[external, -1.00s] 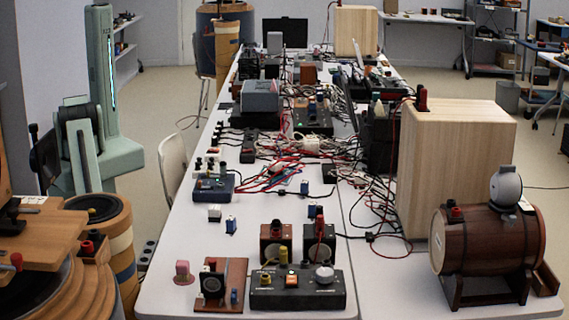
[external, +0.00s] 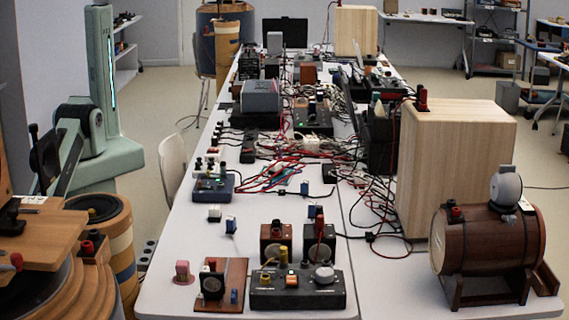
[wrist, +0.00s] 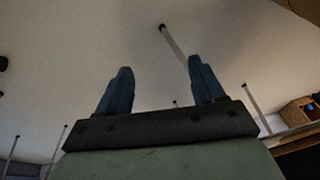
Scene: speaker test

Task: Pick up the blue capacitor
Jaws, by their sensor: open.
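Small blue parts that look like capacitors stand on the white table in the external view. One (external: 231,226) is left of the speaker boxes, another (external: 304,187) is farther back, and a third (external: 234,296) is by the brown board at the front. I cannot tell which is the task's capacitor. My gripper (wrist: 158,72) shows in the wrist view with two dark blue fingers apart and nothing between them. In the external view my green arm is at the left, away from the table's blue parts. No capacitor is recognisable in the wrist view.
A black control box (external: 298,298), a wooden barrel (external: 490,240) and a tall wooden box (external: 455,165) crowd the front and right. Tangled cables (external: 290,160) cover the middle. The table's left front (external: 185,245) is fairly clear. A chair (external: 173,160) stands at its left edge.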

